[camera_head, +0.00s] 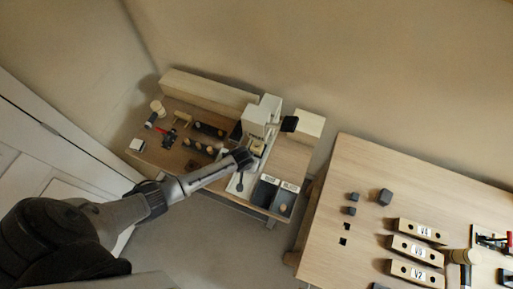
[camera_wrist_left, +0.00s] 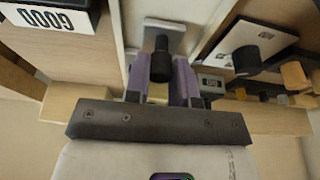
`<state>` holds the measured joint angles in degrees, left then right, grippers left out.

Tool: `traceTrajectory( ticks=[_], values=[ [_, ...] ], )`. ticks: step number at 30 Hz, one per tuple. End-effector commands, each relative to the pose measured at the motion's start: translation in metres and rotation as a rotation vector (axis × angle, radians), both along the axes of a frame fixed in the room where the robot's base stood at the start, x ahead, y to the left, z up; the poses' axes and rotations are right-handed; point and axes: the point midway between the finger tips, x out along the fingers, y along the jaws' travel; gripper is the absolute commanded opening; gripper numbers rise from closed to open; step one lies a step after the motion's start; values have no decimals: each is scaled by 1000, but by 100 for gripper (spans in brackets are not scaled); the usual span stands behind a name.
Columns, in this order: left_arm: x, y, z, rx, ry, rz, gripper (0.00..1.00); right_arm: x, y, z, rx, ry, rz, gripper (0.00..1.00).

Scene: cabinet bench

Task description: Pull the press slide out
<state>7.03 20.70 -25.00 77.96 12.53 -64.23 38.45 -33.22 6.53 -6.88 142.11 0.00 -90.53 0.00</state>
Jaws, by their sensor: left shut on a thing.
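The white press (camera_head: 256,121) stands on the bench at the back, with a black part sticking out at its right. My left gripper (camera_head: 243,158) reaches in from the left to the front of the press. In the left wrist view, my left gripper (camera_wrist_left: 160,82) has its two purple-grey fingers on either side of a black knob (camera_wrist_left: 160,55), shut on it. The knob stands on a pale grey plate, the press slide (camera_wrist_left: 167,30). How far the slide sits inside the press is hidden in the head view by my gripper. My right gripper is in neither view.
Two dark bins (camera_head: 265,190) with white labels stand right of the slide; one label reads GOOD (camera_wrist_left: 52,17). Dark blocks with round pegs (camera_head: 208,130) lie to the left. A second table (camera_head: 345,185) with labelled wooden blocks stands at right, across a gap.

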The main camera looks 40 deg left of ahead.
Motion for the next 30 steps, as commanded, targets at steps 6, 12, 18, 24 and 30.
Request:
traceTrajectory(
  ticks=[6,12,18,24,30],
  values=[
    [-10,-3,0,-12,46,-1,10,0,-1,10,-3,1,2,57],
    [-10,-3,-1,-13,48,-1,10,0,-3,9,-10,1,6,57],
    [-13,-3,0,-17,63,1,10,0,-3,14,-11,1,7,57],
    [-24,-7,1,-34,122,0,10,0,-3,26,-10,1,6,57],
    [-35,-10,1,-51,181,0,10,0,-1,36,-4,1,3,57]
  ],
)
